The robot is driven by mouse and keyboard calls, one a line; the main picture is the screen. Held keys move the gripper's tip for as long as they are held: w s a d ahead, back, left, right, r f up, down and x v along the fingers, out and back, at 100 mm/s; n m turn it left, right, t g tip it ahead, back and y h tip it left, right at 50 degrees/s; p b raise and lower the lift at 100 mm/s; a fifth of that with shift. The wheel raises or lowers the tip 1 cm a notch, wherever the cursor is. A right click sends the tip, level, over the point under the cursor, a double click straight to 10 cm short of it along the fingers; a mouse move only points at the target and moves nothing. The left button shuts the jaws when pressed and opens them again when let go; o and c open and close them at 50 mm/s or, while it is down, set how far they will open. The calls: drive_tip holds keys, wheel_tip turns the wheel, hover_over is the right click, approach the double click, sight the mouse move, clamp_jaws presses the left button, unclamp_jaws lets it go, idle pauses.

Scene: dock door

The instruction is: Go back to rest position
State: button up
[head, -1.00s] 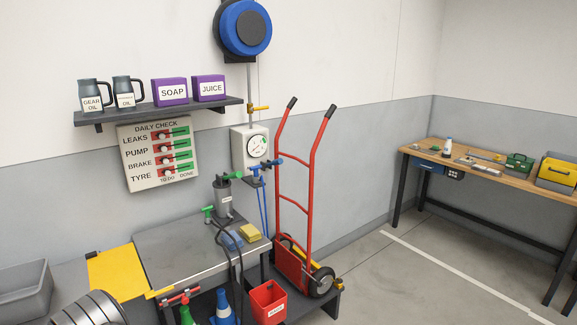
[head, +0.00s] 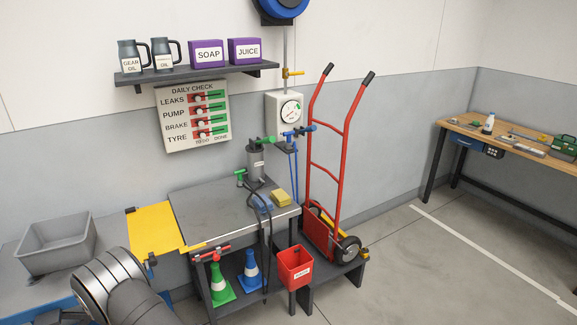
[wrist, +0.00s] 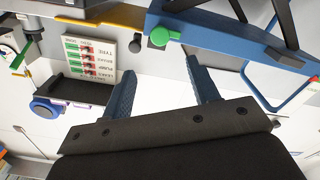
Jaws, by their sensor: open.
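My gripper (wrist: 158,64) shows in the wrist view as two blue ribbed fingers standing apart with nothing between them. It is open and empty, with pale wall behind the gap. In the head view, part of my grey arm (head: 112,285) is at the lower left, but its fingers are out of frame.
A grey bin (head: 52,250) and a yellow plate (head: 150,232) are close to my arm. The grey bench (head: 215,210), red hand truck (head: 325,170) and red bucket (head: 296,268) stand to the right. Open floor (head: 440,260) lies farther right.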

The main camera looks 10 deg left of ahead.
drive_tip(key=w+a+m, duration=0.5)
drive_tip(key=w+a, duration=0.4)
drive_tip(key=v, duration=1.8)
drive_tip(key=x, duration=0.7)
drive_tip(key=shift+s+a+f, duration=0.2)
drive_tip(key=shift+a+f, duration=0.1)
drive_tip(key=shift+f, duration=0.2)
drive_tip(key=shift+o, duration=0.9)
drive_tip(key=o, duration=0.8)
drive_tip(key=d+r, duration=0.1)
drive_tip(key=d, duration=0.1)
drive_tip(key=w+d+r, duration=0.1)
drive_tip(key=d+r, duration=0.1)
drive_tip(key=d, duration=0.1)
drive_tip(key=d+r, duration=0.1)
drive_tip(key=d, duration=0.1)
drive_tip(key=shift+w+d+r, duration=0.15)
drive_tip(key=shift+w+r, duration=0.05)
drive_tip(key=x, duration=0.9)
drive_tip(key=shift+w+a, duration=0.2)
drive_tip(key=shift+f, duration=0.1)
